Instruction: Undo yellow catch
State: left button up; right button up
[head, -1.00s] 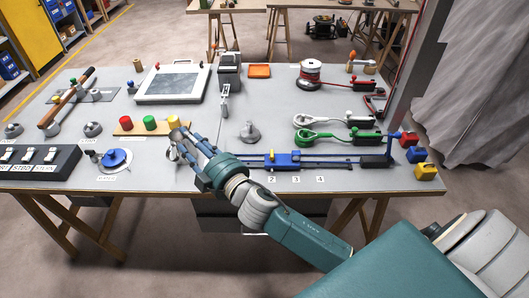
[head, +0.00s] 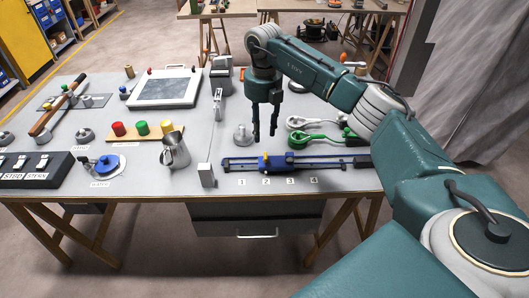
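My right gripper (head: 265,134) hangs with its two dark fingers pointing down, apart and empty, above the table behind the blue slide rail (head: 330,162). I cannot tell whether this is the yellow catch. A yellow block at the table's right end is hidden behind my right arm. My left gripper is not in view.
A metal jug (head: 175,152) stands left of a grey post (head: 207,175). A grey knob-like fitting (head: 242,135) is just left of the fingers. The table front near the numbered labels is clear.

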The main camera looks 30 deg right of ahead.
aim_at(266, 158)
jog(key=f, duration=0.3)
jog(key=f+p, duration=0.1)
jog(key=f, duration=0.2)
jog(key=f+p, duration=0.1)
jog(key=f, duration=0.2)
jog(key=shift+s+d+f, duration=0.15)
jog(key=shift+d, duration=0.1)
jog(key=shift+f, duration=0.6)
grip_shut()
